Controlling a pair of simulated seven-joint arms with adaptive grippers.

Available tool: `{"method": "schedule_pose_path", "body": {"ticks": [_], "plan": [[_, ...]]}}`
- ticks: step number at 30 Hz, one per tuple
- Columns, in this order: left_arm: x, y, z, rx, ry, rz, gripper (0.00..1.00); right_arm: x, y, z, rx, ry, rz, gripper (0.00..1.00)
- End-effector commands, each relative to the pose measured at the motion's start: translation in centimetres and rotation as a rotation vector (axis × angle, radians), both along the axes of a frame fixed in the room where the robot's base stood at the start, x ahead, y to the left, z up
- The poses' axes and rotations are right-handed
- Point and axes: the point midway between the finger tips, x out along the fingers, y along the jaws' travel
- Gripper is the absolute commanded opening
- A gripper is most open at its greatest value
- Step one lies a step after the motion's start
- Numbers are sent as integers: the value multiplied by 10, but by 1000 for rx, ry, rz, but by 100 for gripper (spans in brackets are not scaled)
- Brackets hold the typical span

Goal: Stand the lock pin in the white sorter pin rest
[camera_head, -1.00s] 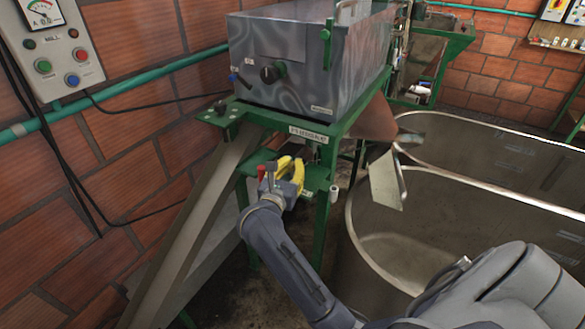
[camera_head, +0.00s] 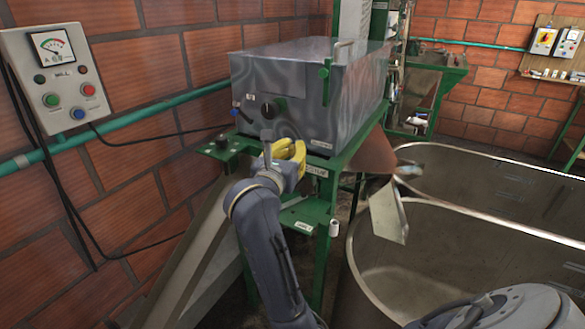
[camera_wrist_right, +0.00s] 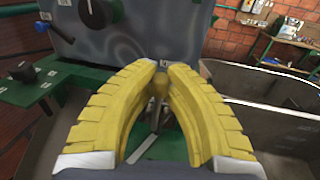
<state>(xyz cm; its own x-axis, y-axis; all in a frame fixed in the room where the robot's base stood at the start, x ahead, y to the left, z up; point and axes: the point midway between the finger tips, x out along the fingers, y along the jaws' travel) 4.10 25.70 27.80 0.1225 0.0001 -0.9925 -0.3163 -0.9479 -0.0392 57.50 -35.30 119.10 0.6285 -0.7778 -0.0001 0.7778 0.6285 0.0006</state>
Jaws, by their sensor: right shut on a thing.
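My right gripper (camera_head: 297,152) has yellow fingers and is in front of the metal box's lower front edge, above a small green shelf (camera_head: 304,217). The pin's lower end is hard to make out there. In the head view the fingers hide the pin. A small white cylinder (camera_head: 334,228) at the shelf's right side may be the white sorter pin rest. My left gripper is not in view.
The grey metal box (camera_head: 300,85) stands on a green frame behind the gripper. A sloping chute (camera_head: 190,255) runs down at left. Large metal tanks (camera_head: 450,250) and a hanging plate (camera_head: 388,212) are at right. A control box (camera_head: 62,78) is on the brick wall.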

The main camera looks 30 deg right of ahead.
Motion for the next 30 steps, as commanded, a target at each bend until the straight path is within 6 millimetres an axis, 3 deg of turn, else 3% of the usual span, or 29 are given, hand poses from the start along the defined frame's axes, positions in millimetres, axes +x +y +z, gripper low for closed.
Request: {"method": "schedule_pose_path", "body": {"ticks": [3, 9, 14, 21, 24, 30], "plan": [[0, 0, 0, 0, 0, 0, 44, 0, 0, 16, 1, -3, 0, 0], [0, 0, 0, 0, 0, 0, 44, 0, 0, 25, -2, 1, 1, 0], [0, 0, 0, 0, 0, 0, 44, -6, -7, 1, -7, 7, -24, 0], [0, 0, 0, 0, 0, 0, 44, -46, -47, -49, -11, 5, -245, 0], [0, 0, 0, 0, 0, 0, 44, -65, -60, -60, -11, 3, -341, 0], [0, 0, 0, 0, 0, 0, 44, -92, -74, -61, -13, 0, -478, 0]]}}
